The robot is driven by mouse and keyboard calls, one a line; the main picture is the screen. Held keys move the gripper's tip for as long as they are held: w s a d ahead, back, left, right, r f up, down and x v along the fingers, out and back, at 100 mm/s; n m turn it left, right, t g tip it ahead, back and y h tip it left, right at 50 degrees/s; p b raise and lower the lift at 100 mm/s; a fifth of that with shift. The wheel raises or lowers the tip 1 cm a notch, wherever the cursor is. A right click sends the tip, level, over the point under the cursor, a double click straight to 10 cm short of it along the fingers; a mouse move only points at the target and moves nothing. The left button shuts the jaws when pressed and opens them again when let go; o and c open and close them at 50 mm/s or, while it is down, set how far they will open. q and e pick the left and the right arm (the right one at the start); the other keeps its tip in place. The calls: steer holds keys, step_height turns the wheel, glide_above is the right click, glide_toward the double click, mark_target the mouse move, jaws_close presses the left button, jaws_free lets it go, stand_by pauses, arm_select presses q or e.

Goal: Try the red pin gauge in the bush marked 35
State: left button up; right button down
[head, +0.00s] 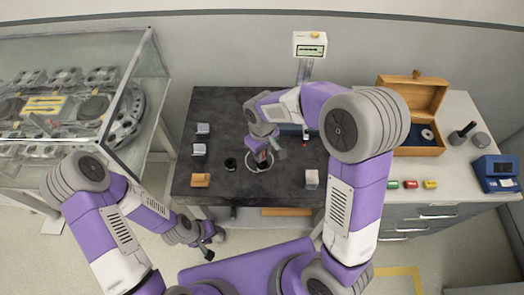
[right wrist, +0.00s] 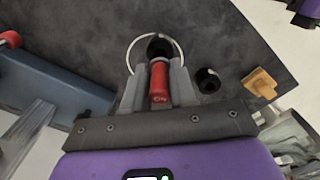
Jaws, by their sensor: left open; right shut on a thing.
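My right gripper (right wrist: 157,78) is shut on the red pin gauge (right wrist: 159,82), seen in the right wrist view with its red body between the fingers. A dark round bush (right wrist: 160,46) stands just beyond the gauge, inside a white ring. I cannot tell whether the gauge's end is in the bush or above it. A second dark bush (right wrist: 208,80) stands to the right, and shows in the head view (head: 231,164). No number is legible on either. In the head view my right gripper (head: 264,154) is over the ring. My left gripper (head: 212,240) is open and empty, before the table's front edge.
An open wooden box (head: 410,110) and a blue device (head: 496,173) are on the right bench. A glass case (head: 70,85) stands left.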

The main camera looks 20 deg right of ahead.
steer(key=shift+f+b, duration=0.7)
steer(key=shift+f, duration=0.25)
stand_by(0.6)
steer(key=shift+r, duration=0.3)
stand_by(1.2)
steer(key=shift+r+p, duration=1.5)
steer(key=shift+r+p, duration=1.65)
steer(key=shift+r, duration=0.4)
steer(key=shift+f, duration=0.1)
